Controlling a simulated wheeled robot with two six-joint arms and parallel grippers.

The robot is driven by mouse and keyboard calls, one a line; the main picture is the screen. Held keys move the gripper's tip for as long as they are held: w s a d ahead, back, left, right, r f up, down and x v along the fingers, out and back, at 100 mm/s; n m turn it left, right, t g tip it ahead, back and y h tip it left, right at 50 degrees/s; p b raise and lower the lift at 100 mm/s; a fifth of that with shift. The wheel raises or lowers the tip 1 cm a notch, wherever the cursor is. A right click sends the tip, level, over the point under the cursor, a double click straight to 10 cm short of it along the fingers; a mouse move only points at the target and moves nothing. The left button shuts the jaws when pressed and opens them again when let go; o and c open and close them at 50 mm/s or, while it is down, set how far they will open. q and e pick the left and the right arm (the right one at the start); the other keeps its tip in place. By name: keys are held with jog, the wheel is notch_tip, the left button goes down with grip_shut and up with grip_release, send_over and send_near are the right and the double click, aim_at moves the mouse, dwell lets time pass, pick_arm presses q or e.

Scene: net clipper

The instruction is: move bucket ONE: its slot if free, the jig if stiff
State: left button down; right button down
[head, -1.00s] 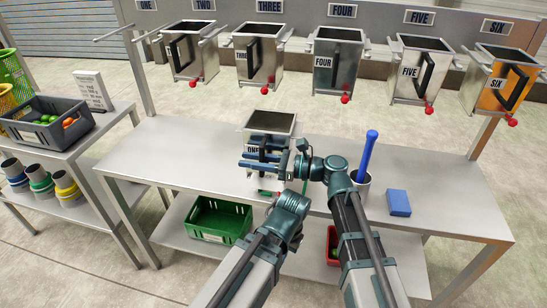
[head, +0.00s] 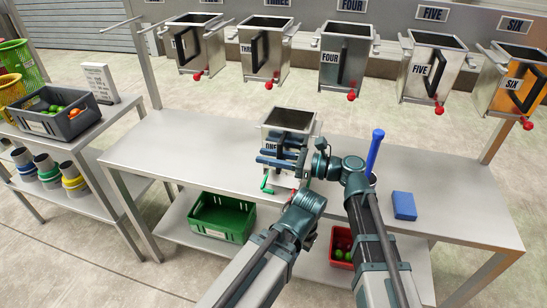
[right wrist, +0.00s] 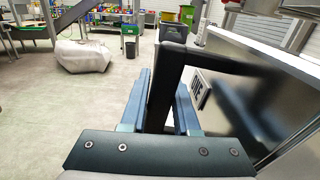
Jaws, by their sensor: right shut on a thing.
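Bucket ONE (head: 290,118) is a grey metal bucket with a label at the middle of the bench, upright. My right gripper (head: 268,152) reaches across its front from the right. It is shut on the bucket's dark handle (right wrist: 163,90); part of the label (right wrist: 199,90) shows beside it in the right wrist view. The gripper hides much of the bucket's front. A green lever (head: 265,183) shows low at the bucket's left; what lies under the bucket is mostly hidden. An empty bracket (head: 128,30) stands at the far left of the rail. I cannot make out my left gripper.
Several buckets hang along the rail, including FOUR (head: 346,65) and the orange-fronted SIX (head: 515,85). A blue stick (head: 376,150) and a blue block (head: 404,206) are on the right of the bench (head: 180,150). The bench's left part is clear. A green crate (head: 222,216) is below.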

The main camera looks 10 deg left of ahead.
jog(key=shift+d, duration=0.1)
jog(key=shift+f, duration=0.2)
jog(key=shift+f+b, duration=1.9)
jog(key=shift+b, duration=0.15)
jog(key=shift+f+b, duration=1)
jog(key=shift+f, duration=0.05)
jog(key=shift+f+b, duration=0.9)
jog(key=c, duration=0.6)
grip_release()
